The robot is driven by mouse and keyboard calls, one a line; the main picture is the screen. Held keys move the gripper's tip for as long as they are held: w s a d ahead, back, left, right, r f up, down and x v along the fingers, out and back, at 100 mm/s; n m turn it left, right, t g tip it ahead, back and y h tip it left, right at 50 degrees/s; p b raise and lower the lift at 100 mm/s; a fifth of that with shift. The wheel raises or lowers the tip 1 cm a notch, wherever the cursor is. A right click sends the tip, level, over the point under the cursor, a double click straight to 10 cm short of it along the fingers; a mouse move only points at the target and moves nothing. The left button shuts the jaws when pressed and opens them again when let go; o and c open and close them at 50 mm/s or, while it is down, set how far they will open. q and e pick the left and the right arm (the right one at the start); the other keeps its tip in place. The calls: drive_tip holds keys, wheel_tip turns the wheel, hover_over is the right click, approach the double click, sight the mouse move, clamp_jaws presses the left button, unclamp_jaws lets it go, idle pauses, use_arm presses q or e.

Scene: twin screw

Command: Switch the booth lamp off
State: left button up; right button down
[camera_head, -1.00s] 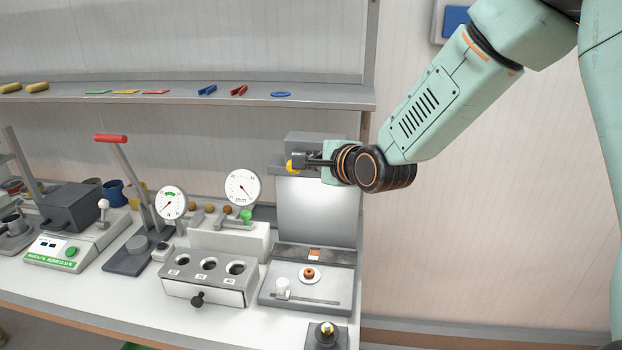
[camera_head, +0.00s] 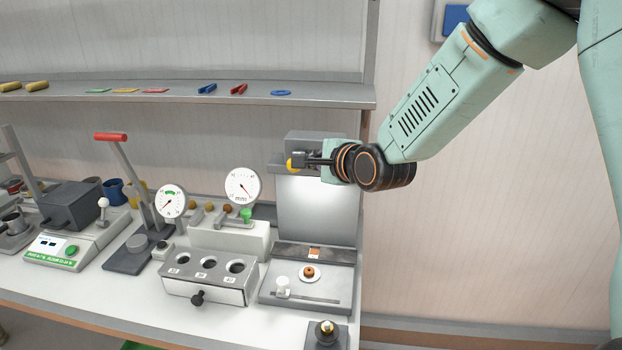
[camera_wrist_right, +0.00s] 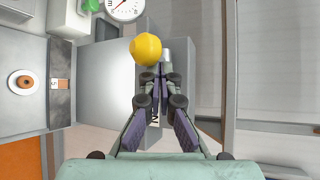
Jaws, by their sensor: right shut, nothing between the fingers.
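The booth is a grey unit with a top housing (camera_head: 322,140), a pale back panel (camera_head: 316,212) and a base tray (camera_head: 330,290). The panel looks bright; I cannot tell for certain if the lamp is lit. A yellow ball knob (camera_head: 293,164) sticks out at the housing's left front, and in the right wrist view it is large (camera_wrist_right: 146,48). My right gripper (camera_head: 314,160) is in front of the housing, its fingers shut with nothing between them. The fingertips (camera_wrist_right: 160,78) are close beside the knob; contact is unclear. My left gripper is out of view.
A small brown ring on a white dish (camera_head: 309,273) sits on the booth base. A block with three holes (camera_head: 209,277) and two dial gauges (camera_head: 243,186) stand to the left. A shelf (camera_head: 330,97) runs above; clear wall lies to the right.

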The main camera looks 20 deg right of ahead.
idle(0.4)
drive_tip(key=shift+d+r+p, duration=0.1)
drive_tip(key=shift+r+p, duration=0.55)
drive_tip(key=shift+r, duration=0.15)
